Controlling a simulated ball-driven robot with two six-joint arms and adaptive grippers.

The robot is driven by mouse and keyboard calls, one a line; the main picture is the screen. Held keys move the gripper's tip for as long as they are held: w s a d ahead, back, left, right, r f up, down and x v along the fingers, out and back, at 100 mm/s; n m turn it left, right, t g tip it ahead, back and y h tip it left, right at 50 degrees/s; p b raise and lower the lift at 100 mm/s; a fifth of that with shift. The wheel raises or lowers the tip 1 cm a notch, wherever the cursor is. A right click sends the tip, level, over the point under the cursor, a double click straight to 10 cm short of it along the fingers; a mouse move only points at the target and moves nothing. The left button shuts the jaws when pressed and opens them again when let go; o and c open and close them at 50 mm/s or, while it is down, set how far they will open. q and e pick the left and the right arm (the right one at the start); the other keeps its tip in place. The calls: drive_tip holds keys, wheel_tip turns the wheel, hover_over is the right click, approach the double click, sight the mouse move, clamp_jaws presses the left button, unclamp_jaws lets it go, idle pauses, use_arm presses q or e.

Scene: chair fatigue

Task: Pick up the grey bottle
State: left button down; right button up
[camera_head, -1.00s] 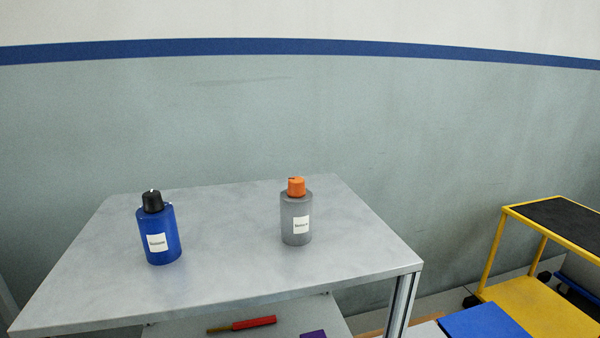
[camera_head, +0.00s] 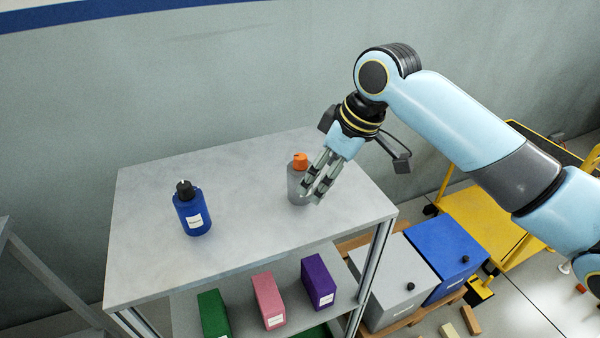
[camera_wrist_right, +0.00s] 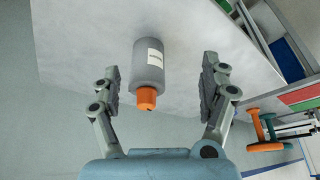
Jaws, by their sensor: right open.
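The grey bottle (camera_head: 295,184) with an orange cap stands upright on the grey table top (camera_head: 150,262). My right gripper (camera_head: 313,194) is at the bottle's right side in the head view and covers part of it. In the right wrist view, the bottle (camera_wrist_right: 149,60) lies ahead between the two spread fingers of the right gripper (camera_wrist_right: 160,84), with gaps on both sides. The right gripper is open and does not visibly touch the bottle. My left gripper is not in view.
A blue bottle (camera_head: 192,213) with a black cap stands left on the table. Green, pink (camera_head: 269,300) and purple (camera_head: 318,281) boxes sit on the shelf below. Grey (camera_head: 392,283) and blue (camera_head: 446,256) boxes and a yellow cart stand at the right.

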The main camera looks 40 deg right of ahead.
sight(311, 165)
drive_tip(key=shift+n, duration=0.3)
drive_tip(key=w, duration=0.2)
drive_tip(key=w+f, duration=0.1)
drive_tip(key=w, duration=0.1)
drive_tip(key=shift+w+d, duration=0.1)
drive_tip(key=p+x, duration=0.1)
drive_tip(key=x, duration=0.5)
drive_tip(key=shift+w+f, duration=0.1)
drive_tip(key=shift+w, duration=0.1)
drive_tip(key=c, duration=1.6)
clamp_jaws()
